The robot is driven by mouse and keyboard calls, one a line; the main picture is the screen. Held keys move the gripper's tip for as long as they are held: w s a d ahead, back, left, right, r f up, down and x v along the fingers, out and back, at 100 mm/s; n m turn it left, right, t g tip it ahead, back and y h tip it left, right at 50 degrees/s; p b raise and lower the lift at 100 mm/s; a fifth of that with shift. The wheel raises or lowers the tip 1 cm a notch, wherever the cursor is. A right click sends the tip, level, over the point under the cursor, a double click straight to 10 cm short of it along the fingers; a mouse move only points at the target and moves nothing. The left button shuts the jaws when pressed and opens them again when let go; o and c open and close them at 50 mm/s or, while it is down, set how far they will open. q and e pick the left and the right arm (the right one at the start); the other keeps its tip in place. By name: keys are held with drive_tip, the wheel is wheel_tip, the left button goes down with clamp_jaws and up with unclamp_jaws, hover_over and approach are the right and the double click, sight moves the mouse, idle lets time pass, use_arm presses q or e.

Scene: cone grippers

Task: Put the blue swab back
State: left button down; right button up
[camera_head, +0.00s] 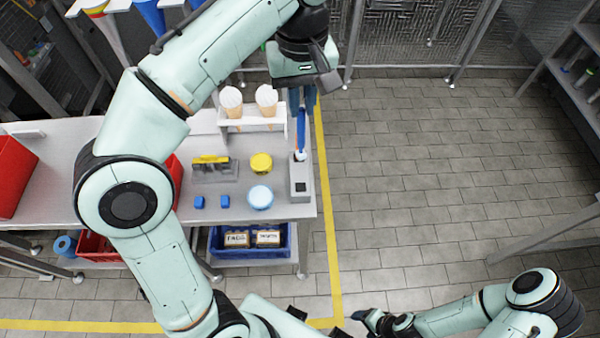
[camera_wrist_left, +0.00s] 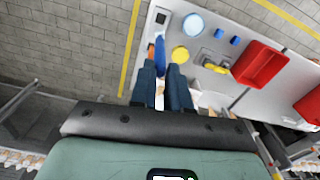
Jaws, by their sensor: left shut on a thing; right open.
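The blue swab (camera_head: 301,128) hangs from my left gripper (camera_head: 303,100), which is shut on it near the right end of the table. Its white tip points down, over or at the far end of a grey holder (camera_head: 300,194) with a dark square opening; I cannot tell whether they touch. My right gripper (camera_head: 372,320) is open, low in the head view, away from the table.
On the table (camera_head: 275,218) are a white rack (camera_head: 283,118) with two cones, a yellow disc (camera_head: 261,162), a light-blue round lid (camera_head: 260,197), two small blue blocks (camera_head: 212,202) and a grey-yellow fixture (camera_head: 212,169). A blue crate (camera_head: 250,255) sits below. Floor to the right is clear.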

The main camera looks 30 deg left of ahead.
sight(301, 151)
use_arm(q)
wheel_tip(301, 151, down, 13)
drive_tip(key=b, duration=0.3)
drive_tip(key=shift+s+b, duration=0.15)
drive_tip(key=shift+b, duration=0.15)
drive_tip(key=shift+f+b, duration=0.5)
drive_tip(key=shift+f, duration=1.95)
use_arm(e)
drive_tip(key=s+f, duration=0.4)
drive_tip(key=f, duration=0.2)
drive_tip(key=shift+f, duration=0.25)
use_arm(q)
drive_tip(key=c, duration=1.1)
unclamp_jaws()
drive_tip(key=shift+r, duration=0.1)
wheel_tip(301, 151, up, 12)
drive_tip(key=p, duration=0.3)
use_arm(e)
drive_tip(key=r, duration=0.1)
drive_tip(key=w+r, duration=0.2)
drive_tip(key=shift+r, duration=0.4)
use_arm(q)
drive_tip(key=shift+d, duration=0.1)
use_arm(e)
drive_tip(key=shift+s, duration=0.1)
